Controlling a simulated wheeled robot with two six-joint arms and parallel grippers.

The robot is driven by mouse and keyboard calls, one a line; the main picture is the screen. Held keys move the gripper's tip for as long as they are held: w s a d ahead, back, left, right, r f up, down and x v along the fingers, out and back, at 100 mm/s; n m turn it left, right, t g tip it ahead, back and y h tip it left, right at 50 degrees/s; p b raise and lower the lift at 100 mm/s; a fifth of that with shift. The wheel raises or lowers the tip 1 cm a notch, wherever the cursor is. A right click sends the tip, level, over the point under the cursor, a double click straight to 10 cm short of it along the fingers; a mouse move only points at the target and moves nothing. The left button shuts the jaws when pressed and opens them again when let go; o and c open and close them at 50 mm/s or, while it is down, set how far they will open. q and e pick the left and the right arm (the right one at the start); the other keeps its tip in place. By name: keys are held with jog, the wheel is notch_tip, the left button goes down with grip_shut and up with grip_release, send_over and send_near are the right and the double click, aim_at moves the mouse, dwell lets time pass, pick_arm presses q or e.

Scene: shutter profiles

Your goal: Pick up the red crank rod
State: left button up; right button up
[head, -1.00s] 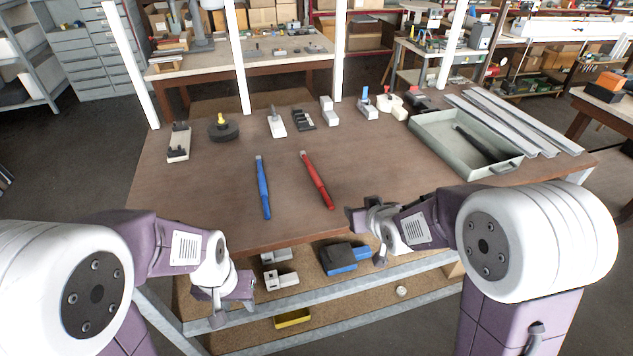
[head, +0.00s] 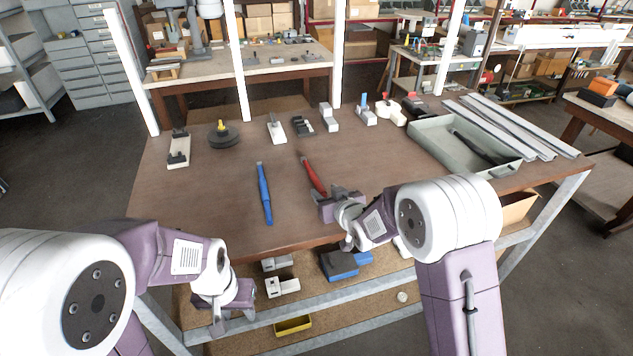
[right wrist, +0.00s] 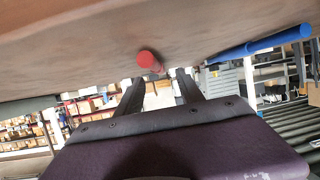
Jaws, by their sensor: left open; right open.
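The red crank rod (head: 312,174) lies on the brown workbench. Its near part is hidden behind my right gripper in the head view. In the right wrist view its round red end (right wrist: 147,60) shows just beyond and between the two fingers. My right gripper (head: 328,200) is open and empty at the rod's near end; it also shows in the right wrist view (right wrist: 158,85). My left gripper (head: 232,325) is open and empty, low in front of the bench's front edge, away from the rod.
A blue rod (head: 265,193) lies left of the red one, with bare bench between them. A grey-green tray (head: 427,150) holding a dark part stands at the right, beside long metal profiles (head: 520,125). Several small fixtures line the back. White posts (head: 238,60) rise behind them.

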aim_at(322, 188)
jog(key=x, duration=0.4)
jog(key=shift+d+p, duration=0.2)
jog(key=shift+p, duration=0.1)
grip_shut()
jog(key=shift+r, duration=0.1)
notch_tip(322, 188, up, 10)
